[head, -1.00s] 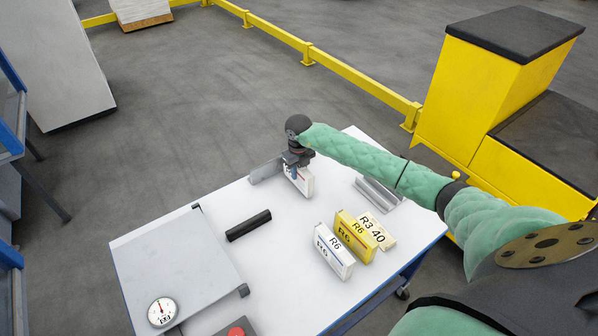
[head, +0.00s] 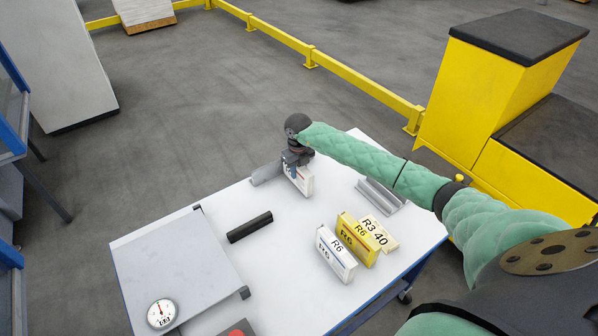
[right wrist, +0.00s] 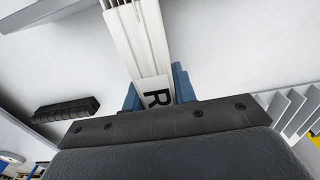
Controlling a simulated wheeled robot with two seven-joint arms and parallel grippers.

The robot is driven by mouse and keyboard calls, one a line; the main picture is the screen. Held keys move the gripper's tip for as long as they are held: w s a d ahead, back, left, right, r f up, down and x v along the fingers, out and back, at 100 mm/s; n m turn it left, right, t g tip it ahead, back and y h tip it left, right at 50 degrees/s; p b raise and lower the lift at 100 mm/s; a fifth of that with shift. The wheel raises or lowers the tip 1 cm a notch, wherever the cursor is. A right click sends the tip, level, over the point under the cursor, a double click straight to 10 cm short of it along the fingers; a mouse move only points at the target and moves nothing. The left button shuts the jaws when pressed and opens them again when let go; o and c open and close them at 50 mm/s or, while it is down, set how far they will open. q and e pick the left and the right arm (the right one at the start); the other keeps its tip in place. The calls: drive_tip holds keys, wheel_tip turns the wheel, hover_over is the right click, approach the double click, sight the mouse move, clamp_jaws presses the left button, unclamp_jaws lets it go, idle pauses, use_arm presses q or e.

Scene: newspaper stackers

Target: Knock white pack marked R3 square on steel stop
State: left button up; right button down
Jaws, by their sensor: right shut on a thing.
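A white pack (head: 304,183) is held upright on the white table by my right gripper (head: 293,170). In the right wrist view the pack (right wrist: 137,42) shows as several layered white edges between blue fingers, with a black "R" on its near end; the rest of the mark is hidden. The steel stop (head: 264,174), a grey upright plate, stands just left of the gripper and pack. It also seems to show at the top left of the right wrist view (right wrist: 45,13). I cannot tell whether pack and stop touch. My left gripper is out of view.
A white R6 pack (head: 335,256), a yellow R6 pack (head: 357,238) and a cream R3 40 pack (head: 379,234) stand at the front right. A grey ribbed rack (head: 382,194) is behind them. A black bar (head: 250,227) and a scale (head: 180,270) lie left.

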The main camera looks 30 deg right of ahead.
drive_tip(key=shift+w+b, duration=0.3)
drive_tip(key=shift+w, duration=0.25)
drive_tip(key=shift+w+r+b, duration=0.1)
drive_tip(key=shift+b, duration=0.2)
idle(1.5)
drive_tip(key=shift+s+d, duration=0.15)
drive_tip(key=shift+s, duration=1.6)
drive_tip(key=shift+r+p, duration=0.95)
drive_tip(key=shift+r, duration=2)
